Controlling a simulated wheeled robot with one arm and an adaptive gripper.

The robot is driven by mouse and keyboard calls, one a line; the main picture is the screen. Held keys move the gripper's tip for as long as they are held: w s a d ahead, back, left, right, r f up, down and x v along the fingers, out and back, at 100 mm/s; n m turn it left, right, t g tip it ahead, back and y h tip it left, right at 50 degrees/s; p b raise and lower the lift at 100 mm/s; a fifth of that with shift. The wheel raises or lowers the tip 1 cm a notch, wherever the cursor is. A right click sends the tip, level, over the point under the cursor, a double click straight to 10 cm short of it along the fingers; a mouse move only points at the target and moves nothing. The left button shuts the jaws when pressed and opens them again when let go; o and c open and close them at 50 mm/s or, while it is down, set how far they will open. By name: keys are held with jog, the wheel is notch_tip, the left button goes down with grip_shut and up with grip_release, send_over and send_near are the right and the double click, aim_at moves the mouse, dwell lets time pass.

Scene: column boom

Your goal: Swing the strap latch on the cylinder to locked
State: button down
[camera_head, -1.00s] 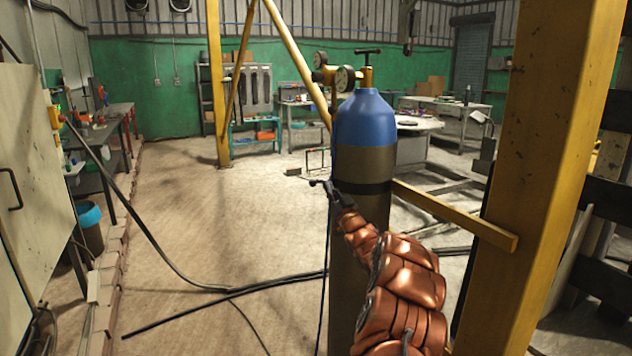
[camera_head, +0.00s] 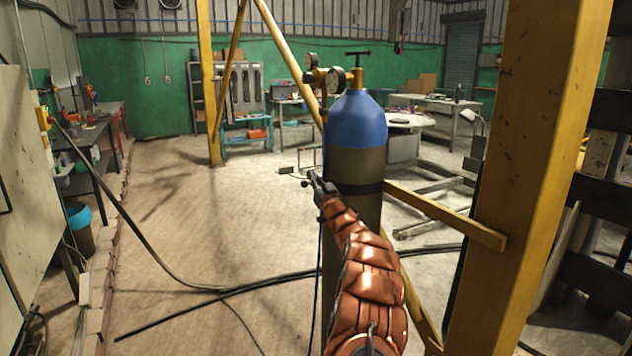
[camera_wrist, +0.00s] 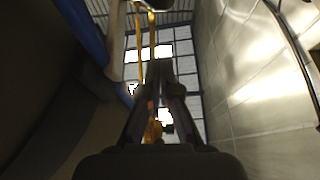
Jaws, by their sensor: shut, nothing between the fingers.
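The cylinder (camera_head: 352,215) stands upright, with a blue shoulder (camera_head: 357,118) and a grey-brown body. A dark strap (camera_head: 368,188) runs around it below the blue part. My gripper (camera_head: 314,182) is shut and empty at the cylinder's left side, about level with the strap. A small dark round knob (camera_head: 304,184) shows beside the gripper's tip; I cannot tell whether it belongs to the latch. The latch itself is not clear. In the wrist view my gripper's fingers (camera_wrist: 160,70) point upward together, with the cylinder's dark side (camera_wrist: 40,75) at left.
A yellow bar (camera_head: 445,215) joins the cylinder area to a thick yellow post (camera_head: 525,170) at right. Gauges (camera_head: 333,79) and a valve sit atop the cylinder. Black cables (camera_head: 230,291) lie across the floor. Open floor (camera_head: 190,225) lies to the left.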

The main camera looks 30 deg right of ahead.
jog(key=shift+w+d+f+p, duration=0.1)
jog(key=shift+w+f+p, duration=0.45)
jog(key=shift+w, duration=0.45)
jog(key=shift+w+f+p, duration=0.3)
jog(key=shift+w+f, duration=0.3)
jog(key=shift+w, duration=0.35)
jog(key=shift+p, duration=0.35)
